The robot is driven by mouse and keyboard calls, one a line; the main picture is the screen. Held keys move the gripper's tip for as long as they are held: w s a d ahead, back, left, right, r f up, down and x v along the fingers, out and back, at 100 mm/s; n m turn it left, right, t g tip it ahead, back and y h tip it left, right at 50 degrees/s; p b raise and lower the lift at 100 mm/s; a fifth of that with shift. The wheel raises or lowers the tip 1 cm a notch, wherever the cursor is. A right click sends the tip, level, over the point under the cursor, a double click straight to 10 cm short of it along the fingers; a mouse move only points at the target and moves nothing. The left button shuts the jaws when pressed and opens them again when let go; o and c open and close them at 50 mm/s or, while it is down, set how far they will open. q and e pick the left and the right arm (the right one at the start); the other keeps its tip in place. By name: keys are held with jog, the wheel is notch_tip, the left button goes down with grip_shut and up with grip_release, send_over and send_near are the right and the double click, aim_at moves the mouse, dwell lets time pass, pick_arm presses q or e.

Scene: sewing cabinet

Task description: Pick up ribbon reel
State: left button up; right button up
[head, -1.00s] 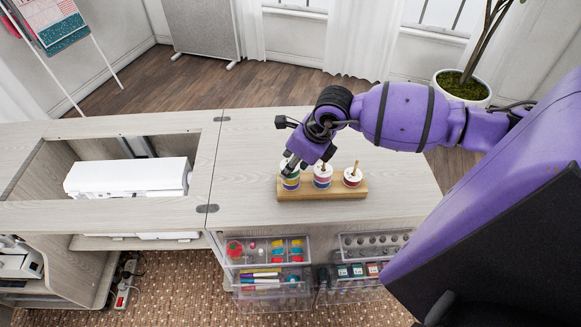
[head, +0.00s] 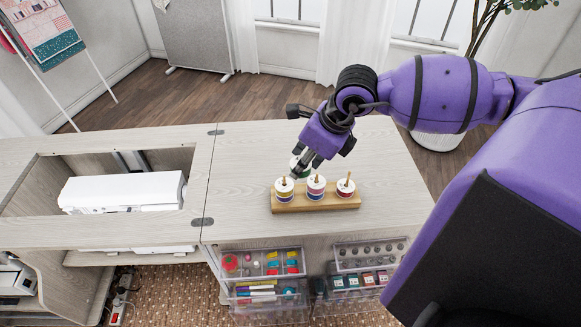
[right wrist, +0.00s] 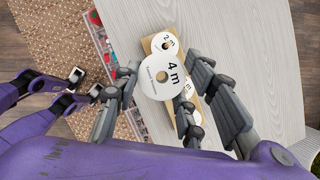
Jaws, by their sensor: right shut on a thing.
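My right gripper (head: 312,165) is shut on a ribbon reel with a white face and a green side (head: 300,166). The held reel is partly hidden by the fingers in the head view; its "4 m" face (right wrist: 151,88) shows between the fingers in the right wrist view. It is above the wooden peg rack (head: 330,201). Three more reels sit on the rack's pegs: left (head: 284,189), middle (head: 316,187) and right (head: 346,189). The left one's face reads "2 m" (right wrist: 158,43). My left gripper (right wrist: 87,83) seems to show at the left of the wrist view, too partly to read its opening.
Clear drawers (head: 262,267) with sewing supplies stick out below the tabletop's front edge. A white machine (head: 122,192) sits in the cabinet's left opening. The tabletop (head: 245,155) is clear behind and right of the rack. A potted plant stands behind my right arm.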

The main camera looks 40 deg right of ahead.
pick_arm(q)
jog(key=r+p, duration=0.1)
jog(key=w+d+r+p, duration=0.1)
jog(key=r+p, duration=0.1)
jog(key=shift+w+d+r, duration=0.15)
jog(key=shift+w+d, duration=0.05)
jog(key=shift+d, duration=0.05)
pick_arm(e)
jog(key=s+d+r, duration=0.2)
jog(key=s+r, duration=0.2)
jog(key=s, duration=0.4)
jog(key=shift+d, duration=0.35)
jog(key=shift+f, duration=0.1)
